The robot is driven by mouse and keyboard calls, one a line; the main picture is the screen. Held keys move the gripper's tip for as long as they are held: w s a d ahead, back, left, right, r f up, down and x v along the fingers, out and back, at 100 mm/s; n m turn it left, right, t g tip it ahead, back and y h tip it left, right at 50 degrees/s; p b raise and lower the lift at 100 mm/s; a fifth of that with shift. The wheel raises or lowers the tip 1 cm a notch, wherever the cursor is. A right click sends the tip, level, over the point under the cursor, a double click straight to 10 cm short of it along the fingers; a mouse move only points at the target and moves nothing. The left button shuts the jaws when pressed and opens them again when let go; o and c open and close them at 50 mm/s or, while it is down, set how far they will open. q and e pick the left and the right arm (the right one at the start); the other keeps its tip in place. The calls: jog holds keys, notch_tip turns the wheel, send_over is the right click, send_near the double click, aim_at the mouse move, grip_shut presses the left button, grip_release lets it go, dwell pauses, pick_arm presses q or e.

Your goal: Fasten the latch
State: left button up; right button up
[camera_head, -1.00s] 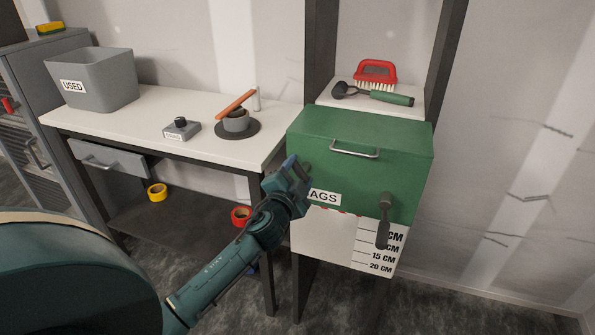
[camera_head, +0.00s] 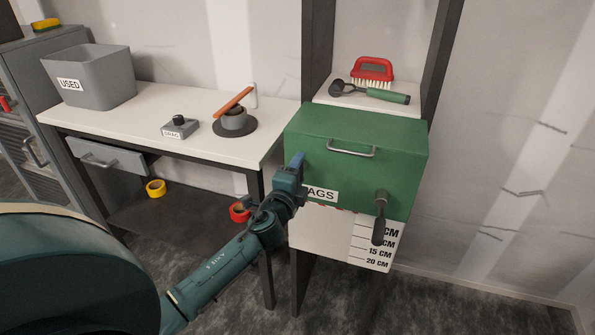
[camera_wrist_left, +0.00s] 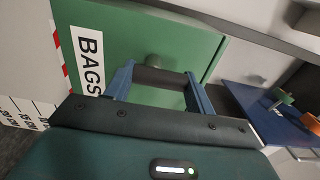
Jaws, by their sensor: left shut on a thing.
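A green box (camera_head: 358,140) with a metal handle (camera_head: 352,149) on its lid and a BAGS label (camera_head: 321,194) stands on the narrow stand. A dark latch lever (camera_head: 379,218) hangs straight down on the right of its front. My left gripper (camera_head: 293,170) is at the left part of the front, hiding what it holds there. My right gripper is not in view.
A red brush (camera_head: 373,71) and a green-handled tool (camera_head: 385,96) lie on the shelf behind the box.

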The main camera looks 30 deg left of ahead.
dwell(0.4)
pick_arm(q)
jog(key=o, duration=1)
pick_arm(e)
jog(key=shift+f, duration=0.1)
pick_arm(q)
jog(key=shift+s, duration=0.1)
jog(key=shift+b+v, duration=0.8)
jog(key=shift+v, duration=5.75)
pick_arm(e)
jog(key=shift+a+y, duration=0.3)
pick_arm(q)
jog(key=shift+d, duration=0.1)
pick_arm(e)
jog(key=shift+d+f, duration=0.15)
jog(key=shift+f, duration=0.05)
